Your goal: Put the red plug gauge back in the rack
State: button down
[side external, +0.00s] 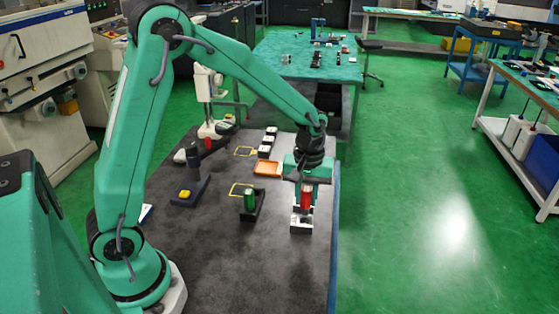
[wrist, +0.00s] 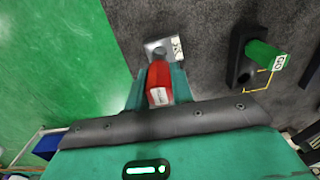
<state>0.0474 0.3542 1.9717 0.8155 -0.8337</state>
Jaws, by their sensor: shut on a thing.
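The red plug gauge (side external: 306,196) is upright between the fingers of my gripper (side external: 307,183), which is shut on it. In the wrist view the red gauge (wrist: 159,84) shows between the teal fingers of my gripper (wrist: 157,78). Right below it in the side view is a pale metal holder (side external: 301,226), whose marked pale end (wrist: 165,47) shows beyond the gauge in the wrist view. I cannot tell whether the gauge's lower end touches it. A green gauge (side external: 250,201) stands in a black holder (side external: 258,211) to the left; both show in the wrist view (wrist: 264,55).
An orange tray (side external: 267,169) and several small black-and-white blocks (side external: 266,146) lie behind. A dark stand with a yellow button (side external: 185,193) is at left. Yellow outlines (side external: 240,188) mark the dark tabletop (side external: 225,265). The table's right edge is close to the pale holder.

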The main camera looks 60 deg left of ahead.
jog(key=shift+r, duration=0.25)
dwell(0.3)
